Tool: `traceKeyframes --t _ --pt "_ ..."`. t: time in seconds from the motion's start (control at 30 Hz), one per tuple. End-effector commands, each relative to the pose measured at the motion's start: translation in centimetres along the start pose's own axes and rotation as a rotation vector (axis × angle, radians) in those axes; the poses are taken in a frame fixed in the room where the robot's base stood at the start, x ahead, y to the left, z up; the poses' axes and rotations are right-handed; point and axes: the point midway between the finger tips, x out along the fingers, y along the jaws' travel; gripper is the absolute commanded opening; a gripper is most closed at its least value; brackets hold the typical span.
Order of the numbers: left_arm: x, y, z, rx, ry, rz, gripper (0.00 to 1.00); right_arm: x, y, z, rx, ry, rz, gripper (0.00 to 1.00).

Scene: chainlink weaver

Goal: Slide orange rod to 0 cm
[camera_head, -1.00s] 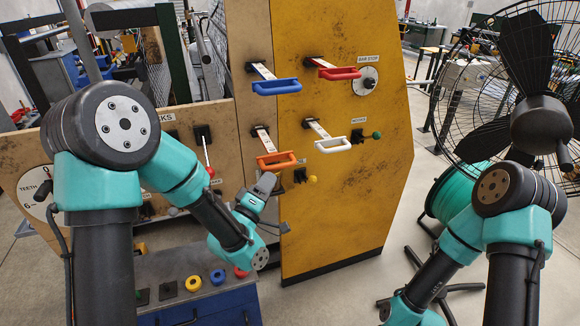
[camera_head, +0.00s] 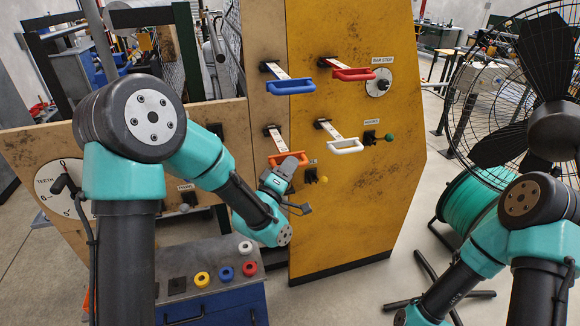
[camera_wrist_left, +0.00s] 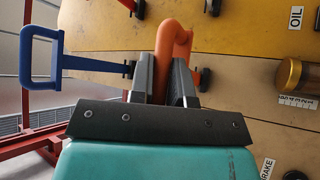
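The orange rod's handle (camera_head: 290,160) sticks out from the wooden panel, low and left of the white handle. A pale marked strip runs from the panel to it. In the left wrist view its orange bar (camera_wrist_left: 163,48) passes between the fingers. My left gripper (camera_head: 292,166) is at this handle, and its fingers (camera_wrist_left: 163,80) lie close on both sides of the bar, shut on it. The exact contact is partly hidden, and I cannot read the strip's scale. My right arm (camera_head: 520,200) shows at the right, but its gripper is not in view.
A blue handle (camera_head: 290,87) is above, a red handle (camera_head: 353,74) upper right and a white handle (camera_head: 346,146) to the right. A green-knobbed lever (camera_head: 388,137) is beside the white one. A button box (camera_head: 210,303) stands below. A fan (camera_head: 535,110) stands at right.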

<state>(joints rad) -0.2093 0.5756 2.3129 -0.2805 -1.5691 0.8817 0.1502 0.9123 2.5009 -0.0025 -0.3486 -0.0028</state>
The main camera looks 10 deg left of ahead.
Motion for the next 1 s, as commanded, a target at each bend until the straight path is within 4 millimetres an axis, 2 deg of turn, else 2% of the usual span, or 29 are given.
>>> traceKeyframes --t 0.47,0.57,1.0 --pt "0.3 -0.3 -0.3 0.0 0.001 0.0 0.0 0.0 0.0 0.0 0.0 0.0 0.0 0.42" --pt "1.1 -1.0 -1.1 0.0 0.003 0.0 0.0 0.0 0.0 0.0 0.0 0.0 0.0 0.42" --pt "6.7 -6.2 -7.0 0.001 0.002 0.001 0.0 0.0 0.0 0.0 0.0 0.0 0.0 0.42"
